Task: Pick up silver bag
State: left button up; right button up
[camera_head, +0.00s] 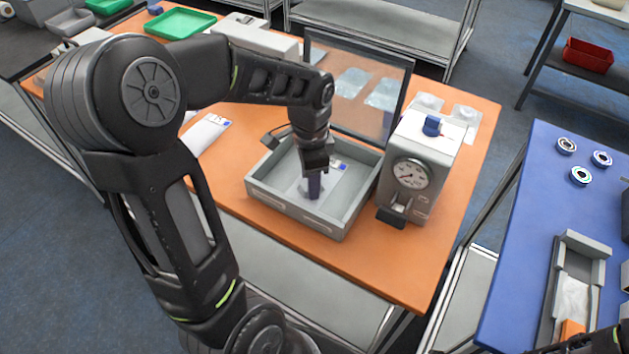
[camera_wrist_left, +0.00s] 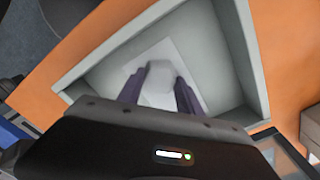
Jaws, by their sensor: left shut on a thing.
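A pale silver bag (camera_head: 333,181) with a small blue label lies in the grey tray (camera_head: 293,212) on the orange table. My left gripper (camera_head: 314,188) points down into the tray, its purple fingers shut on the bag. In the left wrist view the bag (camera_wrist_left: 160,52) lies against the tray floor, and its pinched part rises between the two fingertips (camera_wrist_left: 158,88) of my left gripper. The gripper hides part of the bag in the head view. I cannot tell whether the bag is lifted off the tray floor.
A grey box with a round dial (camera_head: 409,174) stands right of the tray. A clear upright panel (camera_head: 352,92) stands behind it. Another bag (camera_head: 206,132) lies left of the tray. A green tray (camera_head: 180,23) is at the back left, and a blue table (camera_head: 535,190) at the right.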

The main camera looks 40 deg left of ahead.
pick_arm(q)
grip_shut()
notch_tip(320, 180, up, 9)
jog(key=p, duration=0.6)
jog(key=shift+f+p, duration=0.2)
jog(key=shift+p, duration=0.2)
jog(key=shift+r+b, duration=0.35)
jog(key=shift+r, duration=0.4)
